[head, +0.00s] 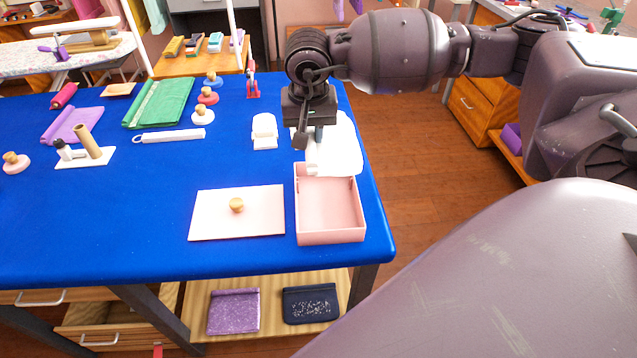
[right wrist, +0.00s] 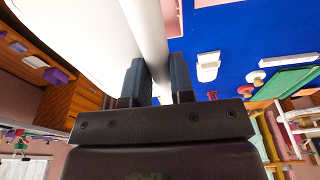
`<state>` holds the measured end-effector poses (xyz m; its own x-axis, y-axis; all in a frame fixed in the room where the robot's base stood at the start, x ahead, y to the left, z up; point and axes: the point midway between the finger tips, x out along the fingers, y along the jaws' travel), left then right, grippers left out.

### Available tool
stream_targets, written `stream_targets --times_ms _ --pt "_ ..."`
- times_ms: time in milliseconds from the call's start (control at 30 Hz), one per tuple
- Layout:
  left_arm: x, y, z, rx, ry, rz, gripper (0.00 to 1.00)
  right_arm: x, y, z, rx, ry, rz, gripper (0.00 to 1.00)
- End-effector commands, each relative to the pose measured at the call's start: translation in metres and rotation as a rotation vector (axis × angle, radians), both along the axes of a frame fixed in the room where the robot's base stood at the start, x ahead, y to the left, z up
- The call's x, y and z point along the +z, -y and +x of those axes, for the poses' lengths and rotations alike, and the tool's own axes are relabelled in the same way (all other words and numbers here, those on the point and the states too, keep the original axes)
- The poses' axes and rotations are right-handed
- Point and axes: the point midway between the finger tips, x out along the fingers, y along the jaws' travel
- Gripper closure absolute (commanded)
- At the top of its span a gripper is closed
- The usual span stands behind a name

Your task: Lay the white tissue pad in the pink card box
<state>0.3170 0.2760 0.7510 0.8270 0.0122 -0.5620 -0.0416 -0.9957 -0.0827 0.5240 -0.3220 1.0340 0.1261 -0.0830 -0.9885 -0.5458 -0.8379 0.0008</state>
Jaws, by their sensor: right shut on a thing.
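The white tissue pad (head: 343,155) hangs from my right gripper (head: 314,143), over the far end of the pink card box and the blue table edge. In the right wrist view the fingers (right wrist: 163,80) are closed on the pad (right wrist: 100,40), which fills the upper left. The open pink card box (head: 330,237) sits near the table's right front corner, and its visible floor looks empty. Its far wall is partly hidden by the pad. The flat pink lid (head: 262,212) with a wooden knob (head: 236,205) lies left of the box. My left gripper is not in view.
A small white object (head: 264,132) lies left of my right gripper; a white strip (head: 168,136), knobbed discs (head: 203,117) and folded green cloth (head: 160,102) lie farther left. The blue table (head: 120,220) is clear at the front left. A shelf below holds a purple pouch (head: 234,311) and a dark pouch (head: 310,304).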

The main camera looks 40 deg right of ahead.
Motion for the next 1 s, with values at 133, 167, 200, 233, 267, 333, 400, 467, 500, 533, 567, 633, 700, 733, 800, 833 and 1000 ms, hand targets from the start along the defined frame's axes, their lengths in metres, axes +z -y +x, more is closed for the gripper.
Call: stream_targets --times_ms 133,167,200,233,267,333,400,467,500,533,567,633,700,733,800,833,1000 --pt "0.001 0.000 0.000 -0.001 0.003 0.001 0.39 -0.033 -0.001 -0.001 0.001 -0.006 0.001 1.00" --pt "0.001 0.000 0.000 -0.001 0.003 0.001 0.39 -0.039 -0.001 -0.001 0.001 -0.005 0.001 1.00" --pt "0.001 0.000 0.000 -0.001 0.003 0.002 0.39 -0.048 -0.001 -0.001 0.002 -0.005 0.002 1.00" --pt "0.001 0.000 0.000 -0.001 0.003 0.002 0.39 -0.055 -0.001 -0.001 0.002 -0.006 0.001 1.00" --pt "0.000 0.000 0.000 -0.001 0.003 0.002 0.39 -0.062 -0.001 -0.001 0.002 -0.005 0.001 1.00" --pt "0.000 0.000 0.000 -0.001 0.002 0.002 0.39 -0.077 -0.001 -0.001 0.002 -0.005 0.002 1.00" --pt "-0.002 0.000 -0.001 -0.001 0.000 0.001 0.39 -0.092 -0.001 -0.001 0.002 -0.006 0.002 1.00" --pt "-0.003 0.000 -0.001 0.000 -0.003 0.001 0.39 -0.105 -0.001 -0.001 0.002 -0.005 0.002 1.00" --pt "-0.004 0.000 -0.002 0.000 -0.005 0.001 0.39 -0.113 -0.001 -0.001 0.003 -0.005 0.002 1.00" --pt "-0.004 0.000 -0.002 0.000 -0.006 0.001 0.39 -0.119 -0.001 -0.001 0.003 -0.005 0.002 1.00" --pt "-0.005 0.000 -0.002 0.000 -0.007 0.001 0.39 -0.124 -0.001 -0.001 0.002 -0.005 0.002 1.00" --pt "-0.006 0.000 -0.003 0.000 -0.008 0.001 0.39 -0.133 -0.001 -0.001 0.003 -0.004 0.001 1.00" --pt "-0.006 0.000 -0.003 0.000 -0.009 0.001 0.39 -0.140 -0.001 0.000 0.003 -0.002 0.001 1.00" --pt "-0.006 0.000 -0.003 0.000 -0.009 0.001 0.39 -0.142 -0.001 0.000 0.003 -0.001 0.002 1.00" --pt "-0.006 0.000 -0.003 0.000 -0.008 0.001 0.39 -0.145 -0.001 0.000 0.003 -0.001 0.002 1.00" --pt "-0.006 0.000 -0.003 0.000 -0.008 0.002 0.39 -0.146 -0.001 0.000 0.003 -0.001 0.002 1.00" --pt "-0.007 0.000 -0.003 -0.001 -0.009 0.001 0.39 -0.160 -0.001 -0.001 0.003 -0.003 0.000 1.00"
